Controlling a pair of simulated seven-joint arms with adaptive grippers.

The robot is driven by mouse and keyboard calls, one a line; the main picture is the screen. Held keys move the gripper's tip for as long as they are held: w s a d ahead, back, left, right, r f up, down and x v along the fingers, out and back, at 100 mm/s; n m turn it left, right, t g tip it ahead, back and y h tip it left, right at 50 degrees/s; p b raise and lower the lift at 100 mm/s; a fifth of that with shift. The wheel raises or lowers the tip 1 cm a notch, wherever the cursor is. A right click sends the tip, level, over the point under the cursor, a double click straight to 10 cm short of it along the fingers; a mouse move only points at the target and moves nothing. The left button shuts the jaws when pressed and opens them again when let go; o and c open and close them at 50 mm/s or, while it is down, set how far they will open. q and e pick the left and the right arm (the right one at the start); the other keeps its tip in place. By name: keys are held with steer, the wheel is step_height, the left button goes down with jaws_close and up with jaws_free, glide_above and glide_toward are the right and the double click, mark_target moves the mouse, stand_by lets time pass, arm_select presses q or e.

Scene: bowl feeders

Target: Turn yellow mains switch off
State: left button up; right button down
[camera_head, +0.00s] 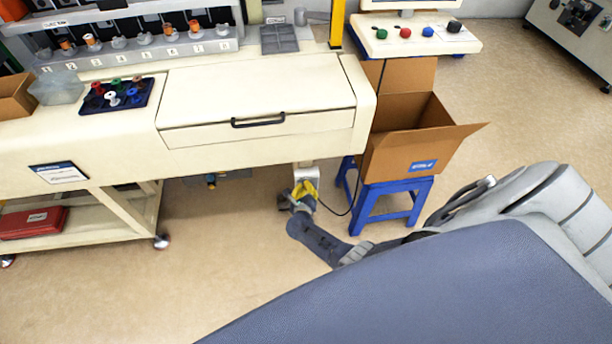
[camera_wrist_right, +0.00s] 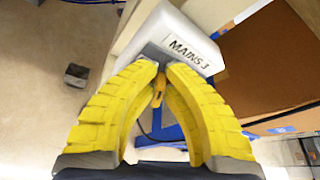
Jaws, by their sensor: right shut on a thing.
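A white mains box labelled "MAINS 3" (camera_wrist_right: 186,46) is mounted under the bench; it also shows in the head view (camera_head: 307,173). In the right wrist view a small yellow switch lever (camera_wrist_right: 159,86) hangs below the box, between my yellow fingers. My right gripper (camera_wrist_right: 162,70) is shut on the yellow switch, with its fingertips close against the box's underside. In the head view my right gripper (camera_head: 304,188) is low under the bench front, and the switch is hidden by the fingers. My left gripper is not in view.
The cream bench (camera_head: 260,90) with a black-handled drawer overhangs my right gripper. A blue stool (camera_head: 395,197) bearing an open cardboard box (camera_head: 410,140) stands just right. A dark cable runs beside the mains box. A red case (camera_head: 32,222) lies on the lower shelf. The floor in front is clear.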

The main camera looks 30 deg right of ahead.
steer(key=shift+a+n, duration=0.15)
steer(key=shift+n, duration=0.15)
stand_by(0.4)
steer(key=c, duration=1.5)
jaws_free()
steer(key=shift+s+a, duration=0.25)
steer(key=shift+s, duration=0.05)
steer(key=shift+v, duration=5.6)
